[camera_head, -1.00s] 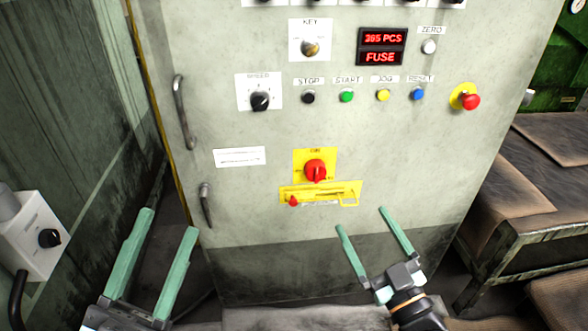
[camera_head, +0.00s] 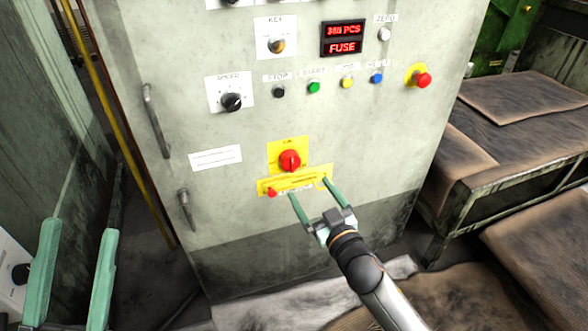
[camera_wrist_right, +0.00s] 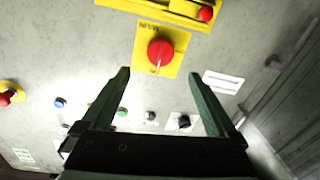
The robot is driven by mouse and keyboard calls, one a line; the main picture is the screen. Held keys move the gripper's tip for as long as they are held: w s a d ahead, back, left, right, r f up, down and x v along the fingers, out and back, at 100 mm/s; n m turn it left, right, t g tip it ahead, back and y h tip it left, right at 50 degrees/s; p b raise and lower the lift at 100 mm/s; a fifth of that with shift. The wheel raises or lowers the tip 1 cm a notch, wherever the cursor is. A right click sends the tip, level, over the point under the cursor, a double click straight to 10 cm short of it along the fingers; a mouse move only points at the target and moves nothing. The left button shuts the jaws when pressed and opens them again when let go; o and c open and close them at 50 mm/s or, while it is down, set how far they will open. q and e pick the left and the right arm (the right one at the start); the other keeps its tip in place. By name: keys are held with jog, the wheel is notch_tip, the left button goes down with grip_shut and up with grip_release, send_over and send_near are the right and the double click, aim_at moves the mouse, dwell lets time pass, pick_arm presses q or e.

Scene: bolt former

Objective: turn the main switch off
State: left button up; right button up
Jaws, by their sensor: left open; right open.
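The main switch is a red rotary knob (camera_head: 289,161) on a yellow plate (camera_head: 289,145) in the middle of the grey cabinet front. A yellow slide bar (camera_head: 300,179) with a small red knob (camera_head: 271,192) sits just below it. My right gripper (camera_head: 308,188) is open and empty, its fingertips just under the switch near the slide bar. In the right wrist view the red knob (camera_wrist_right: 160,53) appears beyond and between the open fingers (camera_wrist_right: 158,85), apart from them. My left gripper (camera_head: 80,228) is open and empty at the lower left, away from the cabinet front.
The cabinet has a door handle (camera_head: 155,120), a speed dial (camera_head: 231,101), a row of push buttons, a red emergency button (camera_head: 423,80) and a display reading FUSE (camera_head: 343,38). A worn bench (camera_head: 520,105) stands at the right. Dark walls flank the left.

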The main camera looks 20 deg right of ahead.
aim_at(293, 165)
pick_arm(q)
notch_tip(293, 165, down, 2)
jog(key=shift+w+f+b, duration=0.1)
jog(key=shift+f+b, duration=0.1)
jog(key=shift+b, duration=0.75)
pick_arm(e)
jog(key=w, duration=0.6)
jog(key=w+a, duration=0.1)
jog(key=w, duration=0.2)
jog(key=shift+w, duration=0.15)
jog(key=c, duration=1.4)
pick_arm(q)
jog(key=shift+d+r, duration=0.1)
